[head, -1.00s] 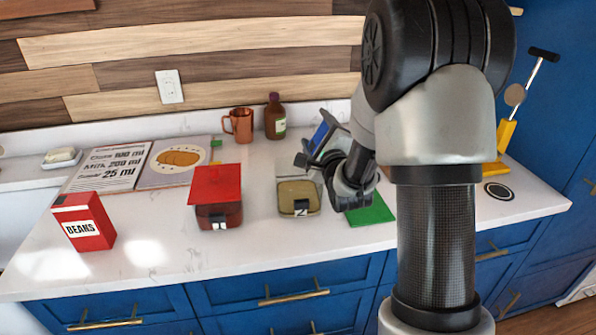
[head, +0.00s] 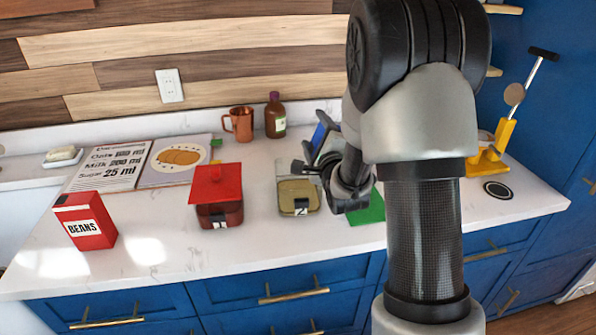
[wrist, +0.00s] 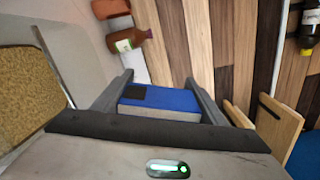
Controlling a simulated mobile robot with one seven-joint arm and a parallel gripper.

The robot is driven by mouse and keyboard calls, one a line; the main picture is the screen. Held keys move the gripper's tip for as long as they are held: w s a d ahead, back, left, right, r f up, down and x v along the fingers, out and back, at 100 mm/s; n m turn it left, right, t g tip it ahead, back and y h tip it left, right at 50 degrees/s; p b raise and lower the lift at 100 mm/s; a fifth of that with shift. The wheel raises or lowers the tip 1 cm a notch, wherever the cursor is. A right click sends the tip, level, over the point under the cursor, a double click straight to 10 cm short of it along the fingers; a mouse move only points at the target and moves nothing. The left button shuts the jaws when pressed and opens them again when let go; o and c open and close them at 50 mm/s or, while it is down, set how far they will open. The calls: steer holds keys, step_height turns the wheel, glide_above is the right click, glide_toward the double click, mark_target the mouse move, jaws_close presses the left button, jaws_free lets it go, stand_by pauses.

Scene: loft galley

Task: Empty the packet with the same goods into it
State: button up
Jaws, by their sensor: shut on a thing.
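My gripper (wrist: 160,92) is shut on a blue packet (wrist: 172,99), which sits between the two fingers in the wrist view. The packet also shows as a blue strip (head: 321,131) behind container 2 in the head view; its print is not readable. Container 2 (head: 299,211), low and tan with a "2" label, stands just left of my gripper. A grainy tan surface (wrist: 32,85), seemingly its contents, shows at the left of the wrist view. Container 1 (head: 220,216) is dark red with a red lid (head: 215,184). A red packet marked BEANS (head: 85,222) stands at the left.
A green mat (head: 368,209) lies partly behind my arm. An open recipe book (head: 110,167), a copper mug (head: 239,124) and a brown bottle (head: 275,117) stand at the back. A yellow press-like device (head: 490,160) is at the right.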

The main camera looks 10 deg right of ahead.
steer(key=shift+a+f+n, duration=0.15)
steer(key=shift+f+n, duration=0.05)
steer(key=shift+n, duration=0.1)
steer(key=shift+a+r+n+p, duration=0.1)
steer(key=shift+a+n+p, duration=0.55)
steer(key=shift+p, duration=0.15)
steer(key=shift+a, duration=0.25)
steer(key=shift+a+n+p, duration=0.15)
steer(key=shift+n+p, duration=0.2)
steer(key=shift+a+r+n+b, duration=0.1)
steer(key=shift+a+n+b, duration=0.15)
steer(key=shift+n+b, duration=0.6)
steer(key=shift+a+n+b, duration=0.25)
steer(key=shift+n+b, duration=0.4)
steer(key=shift+b, duration=0.3)
stand_by(0.6)
steer(key=shift+a+n+b, duration=0.25)
steer(key=shift+n+b, duration=0.5)
steer(key=shift+b, duration=0.05)
steer(key=shift+a+n+b, duration=0.25)
steer(key=shift+n+b, duration=0.5)
steer(key=shift+b, duration=0.05)
stand_by(2.3)
